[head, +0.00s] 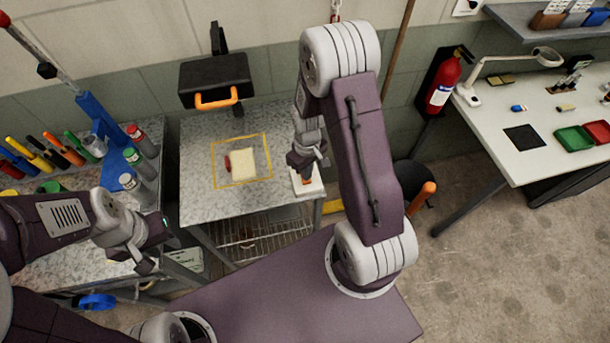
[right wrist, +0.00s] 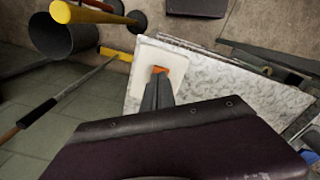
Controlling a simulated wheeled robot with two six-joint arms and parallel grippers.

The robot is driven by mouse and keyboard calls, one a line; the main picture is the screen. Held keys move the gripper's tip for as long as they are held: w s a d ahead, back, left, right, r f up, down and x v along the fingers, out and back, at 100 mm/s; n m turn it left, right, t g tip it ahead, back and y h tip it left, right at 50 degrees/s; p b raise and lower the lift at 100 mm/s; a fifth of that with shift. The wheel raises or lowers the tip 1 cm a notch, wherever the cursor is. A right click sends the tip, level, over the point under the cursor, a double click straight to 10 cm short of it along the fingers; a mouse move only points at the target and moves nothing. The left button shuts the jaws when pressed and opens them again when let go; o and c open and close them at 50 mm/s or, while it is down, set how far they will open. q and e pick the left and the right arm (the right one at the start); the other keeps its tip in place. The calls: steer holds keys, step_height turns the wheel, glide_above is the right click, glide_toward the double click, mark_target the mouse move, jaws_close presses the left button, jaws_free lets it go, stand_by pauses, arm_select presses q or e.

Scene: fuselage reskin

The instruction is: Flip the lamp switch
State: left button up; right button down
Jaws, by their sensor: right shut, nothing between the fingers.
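An orange switch (head: 307,181) sits on a white plate (head: 311,190) at the right edge of the speckled bench; the switch also shows in the right wrist view (right wrist: 161,69). My right gripper (head: 304,167) is shut and empty, its tips pointing down at the switch. In the right wrist view the fingers (right wrist: 157,90) overlap the switch's near edge; I cannot tell whether they touch it. A black lamp-like box (head: 215,82) with an orange handle is at the wall behind the bench. My left gripper (head: 152,248) is at the left, away from the switch; its finger gap is unclear.
The speckled bench (head: 200,205) carries a pale block (head: 243,164) and a small red item (head: 227,162) inside a yellow outline. Bottles and tools crowd the left bench. A fire extinguisher (head: 443,85) and a white table (head: 500,125) with a desk lamp (head: 490,68) stand right.

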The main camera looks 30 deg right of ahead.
steer(key=shift+f+b, duration=0.7)
steer(key=shift+f, duration=0.25)
stand_by(0.8)
steer(key=shift+r, duration=0.1)
step_height(320, 180, up, 7)
steer(key=p, duration=0.6)
steer(key=shift+p, duration=0.3)
